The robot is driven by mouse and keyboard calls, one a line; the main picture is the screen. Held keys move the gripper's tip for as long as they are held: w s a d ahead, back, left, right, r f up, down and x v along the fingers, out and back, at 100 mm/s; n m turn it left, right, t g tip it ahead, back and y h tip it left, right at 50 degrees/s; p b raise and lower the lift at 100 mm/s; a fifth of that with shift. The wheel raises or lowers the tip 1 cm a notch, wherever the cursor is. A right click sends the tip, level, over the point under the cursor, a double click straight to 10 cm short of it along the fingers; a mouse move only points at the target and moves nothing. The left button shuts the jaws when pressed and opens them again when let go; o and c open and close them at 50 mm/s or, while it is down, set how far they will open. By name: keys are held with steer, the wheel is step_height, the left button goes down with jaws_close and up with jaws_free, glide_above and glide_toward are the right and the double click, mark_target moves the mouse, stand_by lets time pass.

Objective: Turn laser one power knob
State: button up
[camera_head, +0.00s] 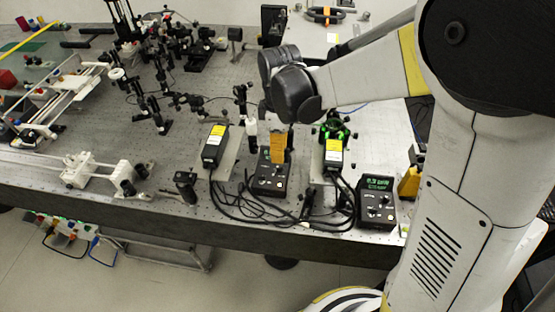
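Two black control boxes with knobs stand near the bench's front edge. The left control box (270,181) has small knobs on its face, and its upper part is partly covered by a yellow-orange piece that I cannot identify for sure. The right control box (377,207) has a lit green display and several knobs. I cannot read which box belongs to laser one. My arm reaches in from the right, and its dark wrist is above and behind the left box. My gripper (279,133) appears to point down just over that box. Its fingertips are too unclear to show opening or contact.
Black laser housings with yellow labels stand left (215,146) and right (333,152) of the left box. Black cables (245,207) loop along the front edge. Optic mounts (150,108) crowd the left bench. A yellow object (409,183) stands at right.

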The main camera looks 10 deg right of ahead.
mark_target(279, 166)
step_height(279, 166, down, 7)
steer(key=shift+r+b, duration=0.2)
steer(key=shift+b, duration=0.65)
jaws_close()
